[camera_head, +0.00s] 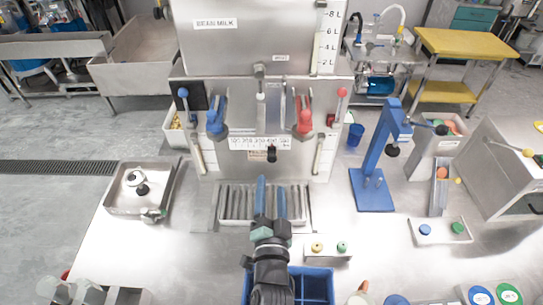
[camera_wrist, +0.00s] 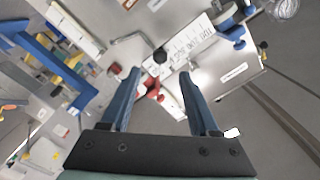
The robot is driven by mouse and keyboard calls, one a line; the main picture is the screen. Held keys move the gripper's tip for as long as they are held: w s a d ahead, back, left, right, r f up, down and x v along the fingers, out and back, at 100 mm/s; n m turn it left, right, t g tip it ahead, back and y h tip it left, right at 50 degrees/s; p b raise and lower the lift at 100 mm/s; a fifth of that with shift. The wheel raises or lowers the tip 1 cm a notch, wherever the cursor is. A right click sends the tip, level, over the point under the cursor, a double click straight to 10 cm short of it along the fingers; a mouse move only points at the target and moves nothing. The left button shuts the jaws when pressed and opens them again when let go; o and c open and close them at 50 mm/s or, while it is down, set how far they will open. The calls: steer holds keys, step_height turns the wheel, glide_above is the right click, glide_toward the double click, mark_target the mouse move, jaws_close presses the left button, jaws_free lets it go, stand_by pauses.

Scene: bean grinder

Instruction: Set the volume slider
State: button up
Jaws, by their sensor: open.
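The volume slider is a black knob (camera_head: 271,154) just below a white numbered scale strip (camera_head: 258,143) on the front of the steel machine (camera_head: 215,55). In the wrist view the slider knob (camera_wrist: 160,56) shows between and just beyond my fingertips, beside the scale strip (camera_wrist: 188,40). My gripper (camera_head: 271,187) has two blue fingers spread apart with nothing between them. It is in front of the machine and appears below the knob in the head view. The fingers look apart from the knob; the exact distance cannot be told.
A blue lever (camera_head: 216,118) and a red lever (camera_head: 304,116) flank the scale. A slatted drip tray (camera_head: 235,205) lies below. A blue stand (camera_head: 375,185) is at right, a metal tray (camera_head: 115,205) at left. A blue divided bin (camera_head: 318,283) stands at the front.

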mark_target(272, 161)
steer(key=w+b, duration=0.5)
steer(key=w, duration=0.3)
steer(key=shift+w+f, duration=0.1)
steer(key=shift+w, duration=0.9)
jaws_close()
stand_by(0.5)
